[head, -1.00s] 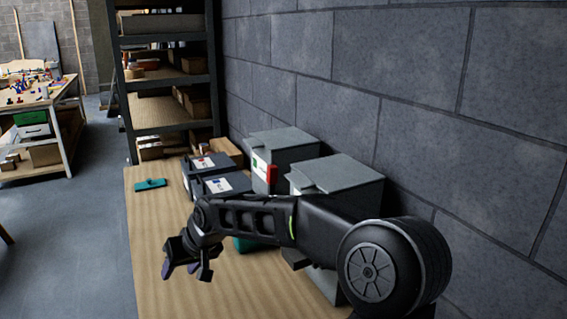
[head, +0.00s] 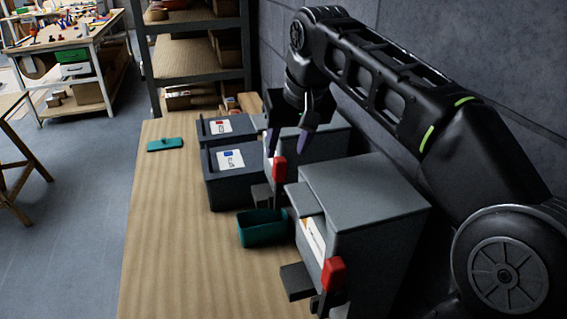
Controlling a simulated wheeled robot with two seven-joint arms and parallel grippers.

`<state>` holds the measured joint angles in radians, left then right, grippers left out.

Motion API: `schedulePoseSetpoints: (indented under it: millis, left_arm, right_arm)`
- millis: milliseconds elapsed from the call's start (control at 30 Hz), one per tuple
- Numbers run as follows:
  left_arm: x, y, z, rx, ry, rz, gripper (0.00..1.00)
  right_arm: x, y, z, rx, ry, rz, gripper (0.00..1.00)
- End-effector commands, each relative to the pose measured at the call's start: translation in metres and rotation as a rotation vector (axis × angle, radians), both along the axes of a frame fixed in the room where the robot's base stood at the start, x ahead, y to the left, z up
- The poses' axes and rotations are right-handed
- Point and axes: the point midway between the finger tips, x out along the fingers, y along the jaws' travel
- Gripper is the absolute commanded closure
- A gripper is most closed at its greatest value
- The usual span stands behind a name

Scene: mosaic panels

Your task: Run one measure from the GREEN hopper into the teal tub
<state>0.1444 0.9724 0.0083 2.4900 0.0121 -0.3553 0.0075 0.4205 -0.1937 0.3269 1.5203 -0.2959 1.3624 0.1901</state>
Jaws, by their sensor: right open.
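The far grey hopper (head: 330,143) stands against the wall, with a red lever (head: 279,169) on its front and a dark spout ledge (head: 262,195) below. My gripper hides most of its label, so its colour does not show now; it looked green earlier. The open teal tub (head: 262,229) stands upright on the bench, in front of and between the two hoppers, and looks empty. My right gripper (head: 288,146) is open and points down at the far hopper's front, its fingertips just above the red lever. I cannot tell whether they touch it. My left gripper is not in view.
A nearer grey hopper (head: 365,190) with an orange-marked label has its own red lever (head: 333,273) and ledge. A teal flat tool (head: 165,144) lies on the bench (head: 185,240), whose left side is clear.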

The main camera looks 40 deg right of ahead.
Motion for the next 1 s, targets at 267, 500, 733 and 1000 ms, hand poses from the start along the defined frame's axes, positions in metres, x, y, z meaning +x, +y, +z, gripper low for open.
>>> schedulePoseSetpoints:
  millis: [267, 500, 733, 1000]
  left_arm:
    - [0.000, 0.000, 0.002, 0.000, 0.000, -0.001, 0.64]
    - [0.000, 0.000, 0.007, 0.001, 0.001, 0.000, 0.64]
    - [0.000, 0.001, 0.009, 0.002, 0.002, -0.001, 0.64]
    - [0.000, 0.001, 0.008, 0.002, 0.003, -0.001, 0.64]
  right_arm:
    - [0.008, -0.002, -0.021, 0.000, 0.004, 0.000, 0.53]
    - [0.023, -0.004, -0.055, 0.001, 0.004, 0.000, 0.53]
    - [0.030, -0.005, -0.072, 0.000, 0.000, 0.001, 0.53]
    - [0.030, -0.005, -0.072, 0.000, 0.000, 0.001, 0.55]
